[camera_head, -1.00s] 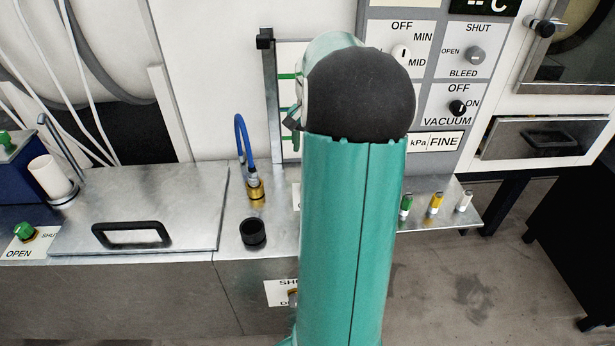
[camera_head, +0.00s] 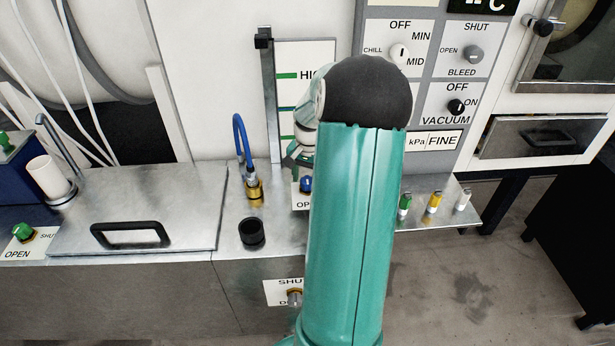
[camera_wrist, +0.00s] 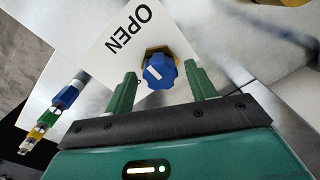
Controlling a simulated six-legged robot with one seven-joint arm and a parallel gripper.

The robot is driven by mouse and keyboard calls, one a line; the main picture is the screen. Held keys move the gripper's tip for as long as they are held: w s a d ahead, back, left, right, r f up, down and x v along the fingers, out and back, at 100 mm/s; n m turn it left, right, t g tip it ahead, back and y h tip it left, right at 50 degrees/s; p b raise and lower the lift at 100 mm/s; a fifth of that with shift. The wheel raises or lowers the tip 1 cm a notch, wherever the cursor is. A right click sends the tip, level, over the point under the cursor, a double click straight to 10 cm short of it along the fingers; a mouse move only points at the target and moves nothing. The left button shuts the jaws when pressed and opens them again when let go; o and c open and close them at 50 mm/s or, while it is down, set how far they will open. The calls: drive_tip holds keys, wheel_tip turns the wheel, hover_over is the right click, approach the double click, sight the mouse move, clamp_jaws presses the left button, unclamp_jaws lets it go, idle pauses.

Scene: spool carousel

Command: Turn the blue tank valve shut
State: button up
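The blue tank valve (camera_wrist: 160,72) is a faceted blue knob with a white mark on a brass nut, on a white plate (camera_wrist: 118,45) reading OPEN. In the wrist view it lies just beyond and between my fingertips. My gripper (camera_wrist: 162,82) is open, with one green finger on each side of the knob and gaps showing; I cannot tell whether the tips reach its depth.
A black cup-like socket (camera_head: 252,232) and a brass fitting with a blue hose (camera_head: 254,188) stand left of the valve. Several coloured vials (camera_head: 435,201) stand at the right. A green valve (camera_head: 23,231) sits far left. A control panel (camera_head: 400,90) rises behind.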

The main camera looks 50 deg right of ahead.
drive_tip(key=c, duration=0.8)
drive_tip(key=shift+n, duration=0.3)
drive_tip(key=n, duration=0.4)
drive_tip(key=shift+w, duration=0.1)
drive_tip(key=n, duration=0.4)
drive_tip(key=shift+n, duration=0.4)
drive_tip(key=n, duration=0.4)
drive_tip(key=shift+r+n, duration=0.1)
drive_tip(key=shift+n, duration=0.2)
drive_tip(key=n, duration=0.4)
